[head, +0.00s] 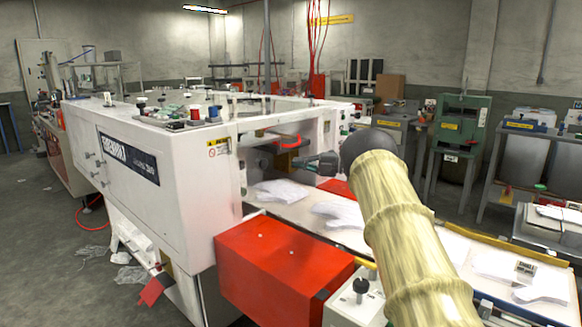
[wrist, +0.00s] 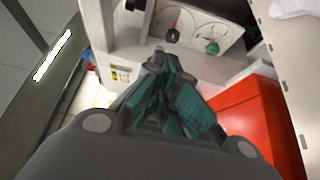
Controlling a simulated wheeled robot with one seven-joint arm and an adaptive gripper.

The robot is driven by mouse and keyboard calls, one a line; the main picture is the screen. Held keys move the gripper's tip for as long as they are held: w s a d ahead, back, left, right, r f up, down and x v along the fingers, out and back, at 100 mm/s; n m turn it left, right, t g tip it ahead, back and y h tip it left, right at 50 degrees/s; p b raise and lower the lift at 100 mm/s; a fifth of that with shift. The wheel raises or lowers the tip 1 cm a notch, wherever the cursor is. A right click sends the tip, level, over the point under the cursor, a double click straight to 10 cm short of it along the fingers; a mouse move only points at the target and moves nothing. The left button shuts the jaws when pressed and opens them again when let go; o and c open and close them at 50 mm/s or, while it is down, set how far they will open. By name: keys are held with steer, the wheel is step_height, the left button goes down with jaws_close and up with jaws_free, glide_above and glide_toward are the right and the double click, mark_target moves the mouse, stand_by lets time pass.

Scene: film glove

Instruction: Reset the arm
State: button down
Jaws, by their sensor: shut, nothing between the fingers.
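My gripper (head: 322,164) is at the end of my arm, over the inner edge of the conveyor beside the white machine (head: 165,155). In the wrist view its dark fingers with teal pads (wrist: 160,62) are closed together with nothing between them. My pale yellow arm rises from the lower right of the head view and hides part of the conveyor (head: 290,207).
White glove shapes (head: 283,192) lie flat on the conveyor, with more of them (head: 500,267) to the right. A red box (head: 280,265) stands at the machine's front corner. A green machine (head: 458,125) stands behind.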

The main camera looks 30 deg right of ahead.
steer(key=shift+d, duration=1.5)
